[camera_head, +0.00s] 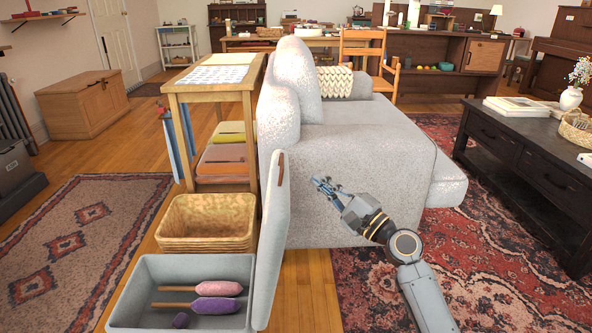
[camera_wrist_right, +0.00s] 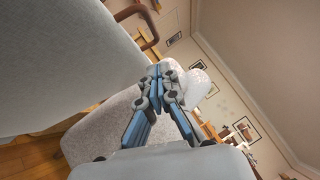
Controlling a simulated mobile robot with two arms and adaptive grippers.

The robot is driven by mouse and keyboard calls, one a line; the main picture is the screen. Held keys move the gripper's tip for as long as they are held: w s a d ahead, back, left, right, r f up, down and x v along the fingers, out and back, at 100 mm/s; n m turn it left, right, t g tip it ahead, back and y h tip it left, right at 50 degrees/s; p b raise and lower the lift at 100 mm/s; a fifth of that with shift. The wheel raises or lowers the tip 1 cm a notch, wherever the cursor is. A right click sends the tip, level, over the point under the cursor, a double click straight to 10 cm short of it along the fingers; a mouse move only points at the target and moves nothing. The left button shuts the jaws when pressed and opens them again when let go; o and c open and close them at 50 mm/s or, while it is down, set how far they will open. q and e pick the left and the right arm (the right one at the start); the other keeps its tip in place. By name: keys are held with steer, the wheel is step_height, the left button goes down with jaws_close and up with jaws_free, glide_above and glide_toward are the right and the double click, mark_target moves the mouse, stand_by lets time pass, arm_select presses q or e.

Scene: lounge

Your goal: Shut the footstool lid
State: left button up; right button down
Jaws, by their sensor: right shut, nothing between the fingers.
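The footstool (camera_head: 125,300) is a light grey box at the bottom left of the head view, open at the top. Its lid (camera_head: 271,235) stands upright along the box's right edge, with a brown strap (camera_head: 281,168) near its top. Inside lie a pink roll (camera_head: 219,288) and a purple roll (camera_head: 215,306) on wooden sticks, and a small purple piece. My right gripper (camera_head: 322,184) is shut and empty, to the right of the lid and apart from it. In the right wrist view the lid (camera_wrist_right: 60,60) fills the upper left, with its strap beside the fingers. My left gripper is not in view.
A grey sofa (camera_head: 350,160) stands just behind my right gripper. A dark coffee table (camera_head: 525,145) stands at the right. Red patterned rug lies between.

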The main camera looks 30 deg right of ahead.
steer(key=w+a+r+p, duration=0.1)
steer(key=w+a+r, duration=0.1)
steer(key=w, duration=0.3)
steer(key=shift+a+r, duration=0.15)
steer(key=shift+a, duration=0.75)
steer(key=shift+a+r+p, duration=0.1)
steer(key=shift+p, duration=0.2)
